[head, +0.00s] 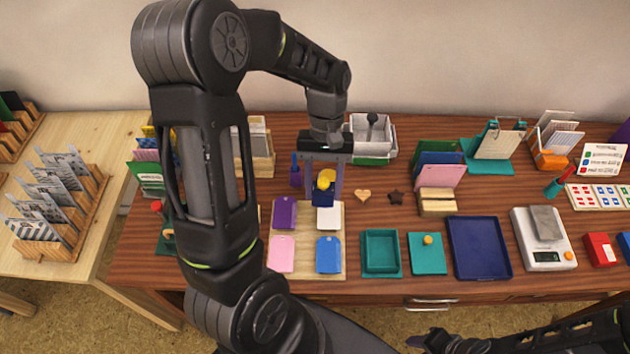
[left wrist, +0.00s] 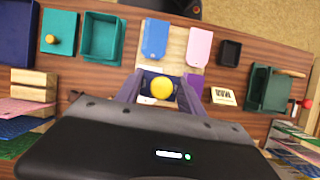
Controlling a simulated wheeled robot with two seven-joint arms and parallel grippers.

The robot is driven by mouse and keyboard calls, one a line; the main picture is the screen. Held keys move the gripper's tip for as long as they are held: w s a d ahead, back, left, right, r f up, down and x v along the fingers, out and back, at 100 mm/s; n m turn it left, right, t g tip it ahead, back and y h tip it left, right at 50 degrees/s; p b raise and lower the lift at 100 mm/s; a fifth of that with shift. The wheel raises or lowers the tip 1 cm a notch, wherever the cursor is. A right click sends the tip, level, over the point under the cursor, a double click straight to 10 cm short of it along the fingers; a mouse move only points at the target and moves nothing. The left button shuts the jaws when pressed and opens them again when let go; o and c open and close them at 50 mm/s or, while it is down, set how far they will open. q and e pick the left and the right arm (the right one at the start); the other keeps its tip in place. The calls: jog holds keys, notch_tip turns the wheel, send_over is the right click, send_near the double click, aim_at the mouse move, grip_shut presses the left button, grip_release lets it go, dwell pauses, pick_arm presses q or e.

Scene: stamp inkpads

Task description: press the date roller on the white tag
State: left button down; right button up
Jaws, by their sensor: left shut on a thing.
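My left gripper (head: 324,194) is shut on the date roller (head: 324,188), which has a yellow knob and a dark blue body. In the left wrist view the yellow knob (left wrist: 162,85) shows between the two fingers. The white tag (head: 328,219) lies on a wooden board (head: 306,240), just in front of the roller in the head view. The roller looks upright at the tag's far edge; I cannot tell whether it touches. In the left wrist view the tag is mostly hidden. My right gripper (head: 432,341) is at the bottom edge, its jaws unclear.
A purple tag (head: 284,214), a pink tag (head: 281,254) and a blue tag (head: 328,256) share the board. To the right are an open teal inkpad (head: 380,268), a teal lid (head: 426,268) and a navy tray (head: 478,275). A wooden heart (head: 363,196) lies near the roller.

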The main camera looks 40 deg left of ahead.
aim_at(330, 200)
pick_arm(q)
jog(key=shift+w+d+n+h, duration=0.35)
jog(key=shift+w+n, duration=0.2)
jog(key=shift+n, duration=0.25)
jog(key=shift+w+d+n, duration=0.15)
jog(key=shift+w+n, duration=0.15)
jog(key=shift+n, duration=0.1)
jog(key=shift+t, duration=0.3)
jog(key=shift+s, duration=0.2)
jog(key=shift+w, duration=0.1)
pick_arm(e)
jog(key=shift+w+d, duration=0.15)
jog(key=shift+w, duration=0.1)
pick_arm(q)
jog(key=shift+f, duration=0.15)
